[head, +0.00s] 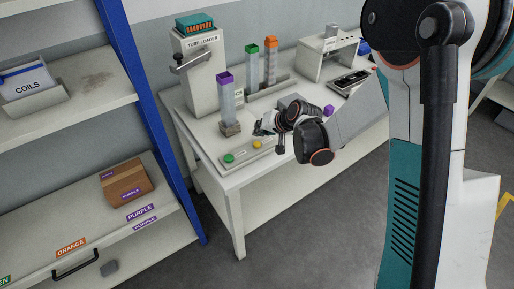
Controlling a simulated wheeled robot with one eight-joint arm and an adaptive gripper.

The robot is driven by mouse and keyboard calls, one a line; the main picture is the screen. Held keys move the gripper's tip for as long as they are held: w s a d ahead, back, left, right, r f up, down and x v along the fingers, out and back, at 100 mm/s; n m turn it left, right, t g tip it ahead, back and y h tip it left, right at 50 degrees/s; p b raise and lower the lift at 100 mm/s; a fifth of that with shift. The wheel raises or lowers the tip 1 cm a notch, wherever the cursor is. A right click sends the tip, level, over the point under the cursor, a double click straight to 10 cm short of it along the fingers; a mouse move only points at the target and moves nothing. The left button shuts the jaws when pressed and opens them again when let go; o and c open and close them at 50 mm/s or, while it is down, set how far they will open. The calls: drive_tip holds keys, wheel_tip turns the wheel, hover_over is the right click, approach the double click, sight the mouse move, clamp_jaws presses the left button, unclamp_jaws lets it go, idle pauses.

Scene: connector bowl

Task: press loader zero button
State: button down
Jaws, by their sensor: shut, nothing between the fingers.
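The tube loader (200,75) stands on the white table against the wall, a pale tower with a lever on its front. A low button panel (244,153) lies at the table's front edge, with a green button (228,158) at its left and a yellow button (257,144) to the right. Their markings are too small to read, so I cannot tell which is zero. My gripper (262,130) is shut and empty, close above and behind the yellow button. Contact cannot be made out. My wrist hides the panel's right end.
Clear tubes with purple (225,79), green (252,49) and orange (271,42) tops stand beside the loader. A small purple piece (329,110) lies past my wrist. A shelf with a blue post (150,110) stands left.

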sight(259, 143)
drive_tip(key=shift+f+b, duration=0.55)
drive_tip(key=shift+f, duration=0.55)
idle(0.6)
drive_tip(key=shift+f+b, duration=0.4)
drive_tip(key=shift+b, duration=0.1)
drive_tip(key=shift+f+b, duration=0.5)
idle(0.5)
drive_tip(key=shift+r, duration=0.15)
idle(0.3)
drive_tip(key=shift+r+p, duration=0.55)
drive_tip(key=shift+r, duration=0.25)
drive_tip(key=shift+r, duration=0.1)
drive_tip(key=shift+r+p, duration=1.5)
drive_tip(key=shift+r, duration=0.95)
